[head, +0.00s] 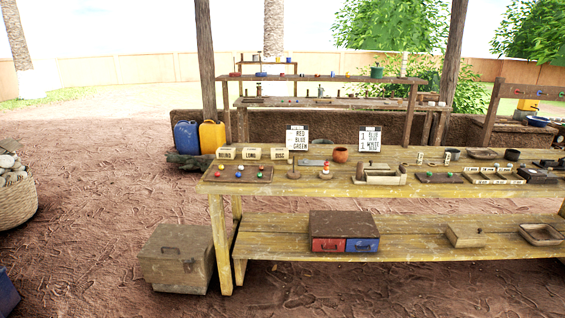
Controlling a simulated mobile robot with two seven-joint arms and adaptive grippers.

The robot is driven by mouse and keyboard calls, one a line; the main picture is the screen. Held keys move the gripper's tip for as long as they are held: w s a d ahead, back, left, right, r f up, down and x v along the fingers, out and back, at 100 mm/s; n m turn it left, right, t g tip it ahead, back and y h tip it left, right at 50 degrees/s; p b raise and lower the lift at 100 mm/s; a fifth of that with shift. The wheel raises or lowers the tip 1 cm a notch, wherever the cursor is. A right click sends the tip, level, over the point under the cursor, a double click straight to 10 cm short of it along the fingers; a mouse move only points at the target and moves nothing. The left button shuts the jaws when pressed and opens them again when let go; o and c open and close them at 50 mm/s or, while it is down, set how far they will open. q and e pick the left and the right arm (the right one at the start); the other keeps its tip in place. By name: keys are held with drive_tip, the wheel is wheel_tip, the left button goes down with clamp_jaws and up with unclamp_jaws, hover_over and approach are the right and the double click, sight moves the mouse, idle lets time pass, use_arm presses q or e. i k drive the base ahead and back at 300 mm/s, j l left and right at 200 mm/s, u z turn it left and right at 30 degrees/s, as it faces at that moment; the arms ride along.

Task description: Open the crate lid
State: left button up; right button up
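A grey-brown wooden crate (172,273) stands on the dirt floor, just left of the near table's left legs. Its lid (182,236) looks closed. A dark handle shows on its upper part and a small dark latch-like piece at the front right. The inside of the crate is hidden. Neither of my grippers shows in the head view.
A long wooden table (310,190) with a lower shelf (270,247) stands right of the crate, holding many small items. A box with red and blue drawers (345,220) sits on the shelf. A woven basket (15,203) stands far left. Open dirt lies left of the crate.

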sight(175, 242)
drive_tip(key=i+l+u, duration=0.25)
drive_tip(key=i, duration=0.3)
drive_tip(key=i+l+u, duration=0.25)
drive_tip(key=i+l, duration=0.3)
